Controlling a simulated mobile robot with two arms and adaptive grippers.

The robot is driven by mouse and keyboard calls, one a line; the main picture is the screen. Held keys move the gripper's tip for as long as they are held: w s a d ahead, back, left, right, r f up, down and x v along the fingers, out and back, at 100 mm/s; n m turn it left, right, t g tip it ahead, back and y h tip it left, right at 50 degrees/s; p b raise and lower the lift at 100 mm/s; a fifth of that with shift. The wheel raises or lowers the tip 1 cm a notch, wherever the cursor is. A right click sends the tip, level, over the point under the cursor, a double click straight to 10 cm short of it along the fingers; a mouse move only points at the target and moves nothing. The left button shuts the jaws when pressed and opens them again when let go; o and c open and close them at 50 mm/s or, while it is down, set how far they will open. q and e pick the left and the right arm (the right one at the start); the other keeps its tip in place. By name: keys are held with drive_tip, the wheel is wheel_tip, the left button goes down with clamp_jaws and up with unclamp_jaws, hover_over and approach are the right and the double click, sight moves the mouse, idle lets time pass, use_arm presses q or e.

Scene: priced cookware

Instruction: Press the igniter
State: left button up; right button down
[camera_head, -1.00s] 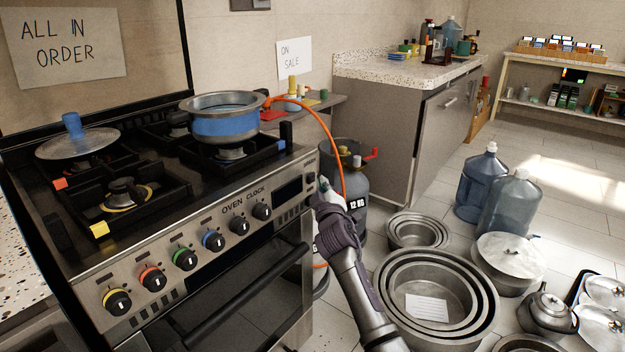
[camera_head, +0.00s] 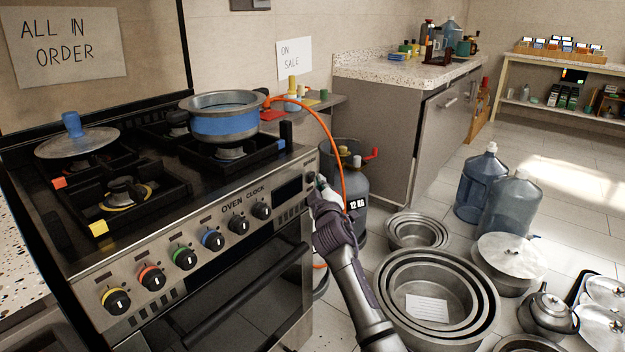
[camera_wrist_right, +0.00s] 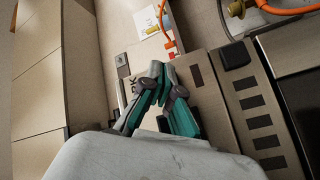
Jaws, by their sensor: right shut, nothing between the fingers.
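The steel stove (camera_head: 262,232) stands at the left with its knobbed front panel facing me. My right gripper (camera_head: 318,182) is shut and empty, right at the right end of this panel beside the dark clock display (camera_head: 289,190). It hides part of the panel's corner, and I cannot make out a clear igniter button or whether the fingertips touch anything. In the right wrist view the teal-padded fingers (camera_wrist_right: 160,80) converge at their tips, with dark slots (camera_wrist_right: 253,102) and a black block (camera_wrist_right: 235,55) to their right. My left gripper is not in view.
A blue-banded pot (camera_head: 223,122) and a lid (camera_head: 77,144) sit on the hob. An orange hose (camera_head: 325,130) arcs to a grey gas cylinder (camera_head: 350,187) beside the stove. Nested pans (camera_head: 435,282) and water bottles (camera_head: 482,180) crowd the floor at right.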

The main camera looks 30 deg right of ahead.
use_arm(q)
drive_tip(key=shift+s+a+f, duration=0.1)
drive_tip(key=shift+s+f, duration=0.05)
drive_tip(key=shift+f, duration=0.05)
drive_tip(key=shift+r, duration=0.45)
use_arm(e)
drive_tip(key=shift+w+a, duration=0.1)
drive_tip(key=shift+w, duration=0.1)
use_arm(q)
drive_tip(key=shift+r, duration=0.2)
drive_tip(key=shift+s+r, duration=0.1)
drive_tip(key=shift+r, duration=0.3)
use_arm(e)
drive_tip(key=shift+w, duration=0.1)
idle(0.4)
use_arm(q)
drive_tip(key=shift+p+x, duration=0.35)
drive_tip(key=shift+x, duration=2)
use_arm(e)
drive_tip(key=shift+s+d, duration=0.2)
drive_tip(key=shift+s, duration=0.5)
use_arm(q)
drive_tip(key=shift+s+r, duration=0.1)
use_arm(e)
drive_tip(key=shift+s, duration=0.1)
